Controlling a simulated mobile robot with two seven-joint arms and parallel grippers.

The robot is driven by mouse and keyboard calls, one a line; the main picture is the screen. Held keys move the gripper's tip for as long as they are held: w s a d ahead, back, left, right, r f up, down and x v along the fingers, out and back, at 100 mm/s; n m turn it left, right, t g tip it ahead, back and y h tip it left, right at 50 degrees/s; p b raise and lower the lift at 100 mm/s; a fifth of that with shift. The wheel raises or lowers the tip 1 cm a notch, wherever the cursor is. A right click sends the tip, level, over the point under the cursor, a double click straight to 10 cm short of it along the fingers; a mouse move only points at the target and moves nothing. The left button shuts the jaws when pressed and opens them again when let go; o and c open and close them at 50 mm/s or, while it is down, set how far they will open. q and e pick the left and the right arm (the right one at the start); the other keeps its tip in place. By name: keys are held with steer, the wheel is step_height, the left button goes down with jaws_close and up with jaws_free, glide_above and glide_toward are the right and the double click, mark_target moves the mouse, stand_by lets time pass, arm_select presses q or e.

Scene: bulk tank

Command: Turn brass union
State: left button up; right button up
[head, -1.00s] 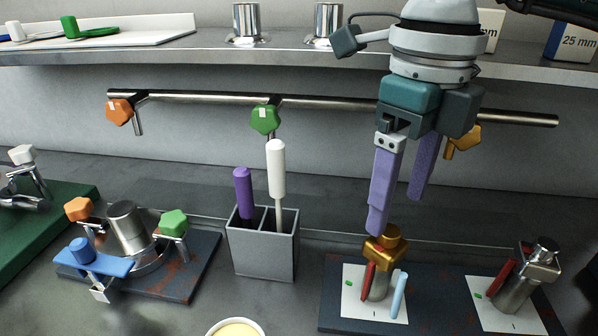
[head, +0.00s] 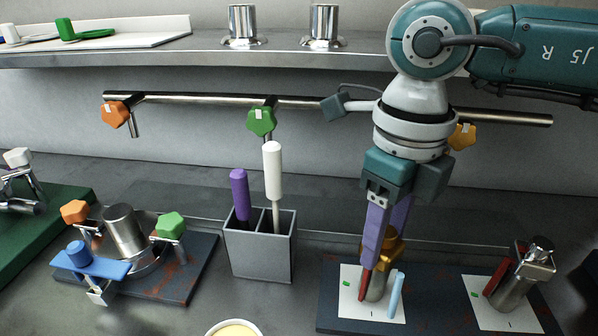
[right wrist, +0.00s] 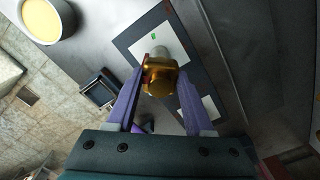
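The brass union (head: 396,250) is a gold-coloured nut on top of a steel fitting on the dark plate at the right, with a red handle (head: 366,283) and a light blue handle (head: 396,294) beside it. My right gripper (head: 379,255) points down at it, and its purple fingers partly hide it in the head view. In the right wrist view the union (right wrist: 160,76) lies between the two fingertips of the open gripper (right wrist: 160,80), with little gap on either side. I cannot tell whether the fingers touch it. My left gripper is not in view.
A second steel fitting (head: 516,282) with a red handle stands to the right. A grey holder (head: 262,262) with purple and white handled tools stands left of the union. A bowl (head: 234,329) is at the front. A rail (head: 200,97) and shelf (head: 180,58) run behind.

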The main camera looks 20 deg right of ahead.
jaws_close()
stand_by(0.3)
steer(key=shift+n+b, duration=0.35)
steer(key=shift+n, duration=0.05)
steer(key=n+b, duration=0.2)
steer(key=shift+f+n, duration=0.1)
steer(key=shift+n, duration=0.3)
steer(key=shift+n+b, duration=1.15)
steer(key=shift+n, duration=0.85)
steer(key=o, duration=0.6)
jaws_free()
steer(key=shift+c, duration=0.2)
